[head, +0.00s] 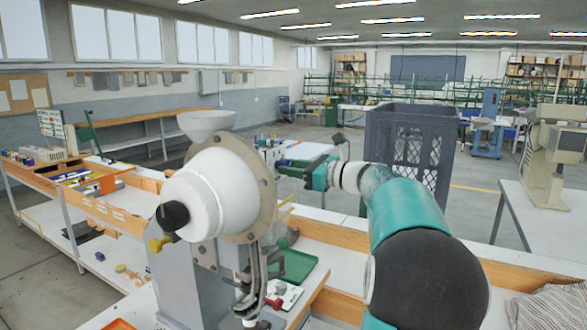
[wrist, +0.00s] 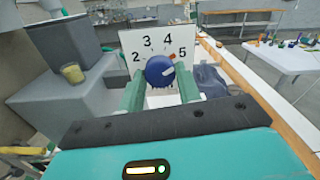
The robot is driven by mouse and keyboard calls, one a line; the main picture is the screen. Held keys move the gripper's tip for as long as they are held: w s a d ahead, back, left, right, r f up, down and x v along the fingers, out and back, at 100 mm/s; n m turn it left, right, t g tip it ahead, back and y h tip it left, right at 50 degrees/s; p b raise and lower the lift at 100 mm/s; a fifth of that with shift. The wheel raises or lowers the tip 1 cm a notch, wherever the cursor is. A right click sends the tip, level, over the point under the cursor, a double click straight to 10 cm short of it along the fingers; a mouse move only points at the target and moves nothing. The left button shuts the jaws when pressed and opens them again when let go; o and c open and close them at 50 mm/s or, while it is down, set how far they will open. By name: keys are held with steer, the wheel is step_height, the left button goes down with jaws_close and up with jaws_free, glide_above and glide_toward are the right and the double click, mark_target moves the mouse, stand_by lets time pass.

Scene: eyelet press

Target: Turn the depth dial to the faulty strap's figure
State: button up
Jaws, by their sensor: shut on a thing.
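In the wrist view a round blue dial (wrist: 160,71) stands before a white plate (wrist: 131,42) with the figures 2, 3, 4 and 5. A pale mark on the dial's face points up and right, toward the side of 4 and 5. A small red mark shows at its upper right edge. My gripper (wrist: 160,92) has its green fingers shut on the dial from both sides. No strap can be told as faulty.
The press's white housing and funnel (head: 206,122) stand close to my arm at left. A dark slatted crate (head: 410,140) is behind the arm. A green tray (head: 294,266) lies on the bench below. In the wrist view a yellow knob (wrist: 72,73) sits at left.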

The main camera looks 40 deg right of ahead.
steer(key=shift+s+n, duration=0.1)
steer(key=shift+n, duration=8)
steer(key=o, duration=1)
steer(key=shift+s, duration=0.1)
steer(key=shift+c, duration=0.2)
